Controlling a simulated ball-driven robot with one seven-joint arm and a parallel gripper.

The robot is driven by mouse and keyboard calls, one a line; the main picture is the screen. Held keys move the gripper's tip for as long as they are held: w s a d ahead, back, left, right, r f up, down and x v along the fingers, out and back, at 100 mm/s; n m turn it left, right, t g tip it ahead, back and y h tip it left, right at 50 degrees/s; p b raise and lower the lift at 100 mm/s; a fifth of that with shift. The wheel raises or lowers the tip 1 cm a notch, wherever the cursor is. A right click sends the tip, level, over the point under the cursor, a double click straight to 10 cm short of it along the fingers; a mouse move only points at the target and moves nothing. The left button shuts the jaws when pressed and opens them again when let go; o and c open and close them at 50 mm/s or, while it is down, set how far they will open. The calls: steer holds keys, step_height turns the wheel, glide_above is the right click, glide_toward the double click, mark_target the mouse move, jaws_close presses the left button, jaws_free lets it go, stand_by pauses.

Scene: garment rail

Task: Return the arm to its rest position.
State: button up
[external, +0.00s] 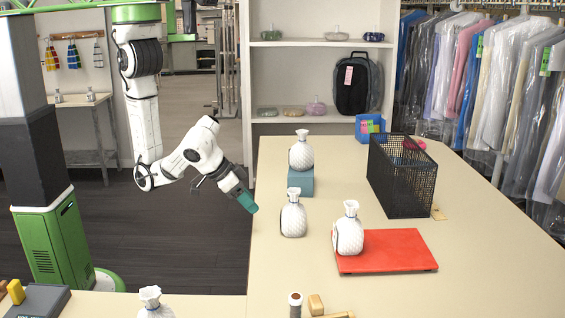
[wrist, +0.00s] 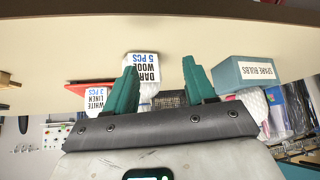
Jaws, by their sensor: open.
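My arm hangs beside the left edge of the table, with my gripper (external: 250,207) pointing down and right close to that edge. In the wrist view my gripper (wrist: 160,75) shows two teal fingers standing apart, with no thing held between them. A white textured bag (external: 293,217) stands upright on the table, a short way right of my gripper and apart from it. In the wrist view, which appears upside down, a label reading "DARK WOOL 5 PCS" (wrist: 142,68) shows near the left finger.
A second white bag (external: 301,153) stands on a teal box (external: 301,182). A third bag (external: 348,230) stands on a red mat (external: 400,255). A black mesh basket (external: 408,185) stands at the right. Hanging garments line the right side.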

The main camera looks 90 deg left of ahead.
steer(key=s+a+f+m+g+h+b, duration=0.1)
steer(key=s+a+f+g+b, duration=0.2)
steer(key=f, duration=0.8)
steer(key=s+a+f+m+g+h+b, duration=0.1)
steer(key=s+a+f+m+g+b, duration=0.1)
steer(key=s+a+f+b, duration=0.4)
step_height(320, 180, down, 6)
steer(key=shift+s+r+g, duration=0.25)
steer(key=shift+s+g, duration=0.15)
steer(key=shift+s, duration=0.3)
steer(key=shift+a, duration=0.1)
